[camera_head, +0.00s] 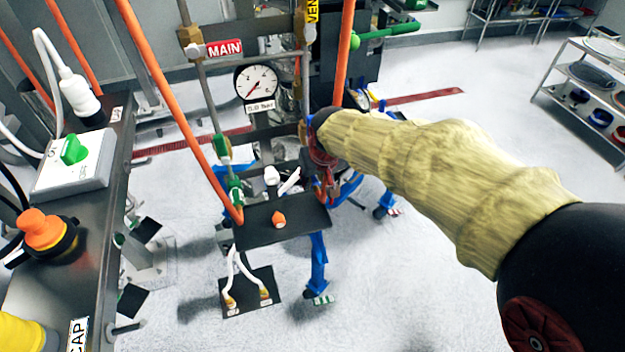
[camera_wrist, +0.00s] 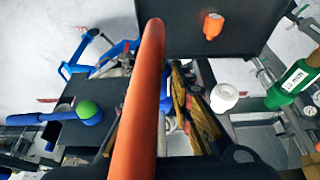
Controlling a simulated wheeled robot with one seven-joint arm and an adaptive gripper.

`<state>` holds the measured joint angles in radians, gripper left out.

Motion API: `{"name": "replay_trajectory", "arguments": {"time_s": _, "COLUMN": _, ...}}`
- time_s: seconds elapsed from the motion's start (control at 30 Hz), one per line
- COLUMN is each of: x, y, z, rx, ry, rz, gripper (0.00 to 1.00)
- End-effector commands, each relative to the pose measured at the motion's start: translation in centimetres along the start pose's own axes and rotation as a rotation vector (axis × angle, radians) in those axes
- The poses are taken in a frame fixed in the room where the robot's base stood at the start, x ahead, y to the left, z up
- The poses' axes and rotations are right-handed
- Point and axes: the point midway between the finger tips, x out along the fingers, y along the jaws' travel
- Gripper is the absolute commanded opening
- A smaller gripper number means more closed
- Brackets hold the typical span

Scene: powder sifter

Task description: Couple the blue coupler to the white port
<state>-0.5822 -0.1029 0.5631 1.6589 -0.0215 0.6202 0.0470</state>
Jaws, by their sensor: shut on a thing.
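My gripper (camera_wrist: 183,100) is shut on what looks like the blue coupler (camera_wrist: 168,98), at an orange hose. In the wrist view, the hose covers most of the coupler, with only blue slivers showing beside the fingers. In the head view, my gripper (camera_head: 322,165) is beside the rack's small black shelf, its fingertips mostly hidden by my own arm and the rack. The white port (camera_head: 272,175) stands at the back edge of that shelf. In the wrist view, the white port (camera_wrist: 223,97) is right of my gripper and apart from it.
An orange cap (camera_head: 279,219) is on the black shelf (camera_head: 255,235). A pressure gauge (camera_head: 256,82) and pipes stand behind it. Another orange hose (camera_head: 190,125) hangs at left. A bench with a green switch (camera_head: 75,150) is far left.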

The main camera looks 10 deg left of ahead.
Motion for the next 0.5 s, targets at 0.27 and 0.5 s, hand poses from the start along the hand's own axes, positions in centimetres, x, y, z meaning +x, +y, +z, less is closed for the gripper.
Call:
{"name": "replay_trajectory", "arguments": {"time_s": 0.27, "x": -0.2, "y": 0.0, "z": 0.4, "rx": 0.000, "ry": -0.001, "rz": 0.000, "gripper": 0.00}}
{"name": "replay_trajectory", "arguments": {"time_s": 0.5, "x": -0.5, "y": 0.0, "z": 1.4, "rx": 0.000, "ry": -0.001, "rz": 0.000, "gripper": 0.00}}
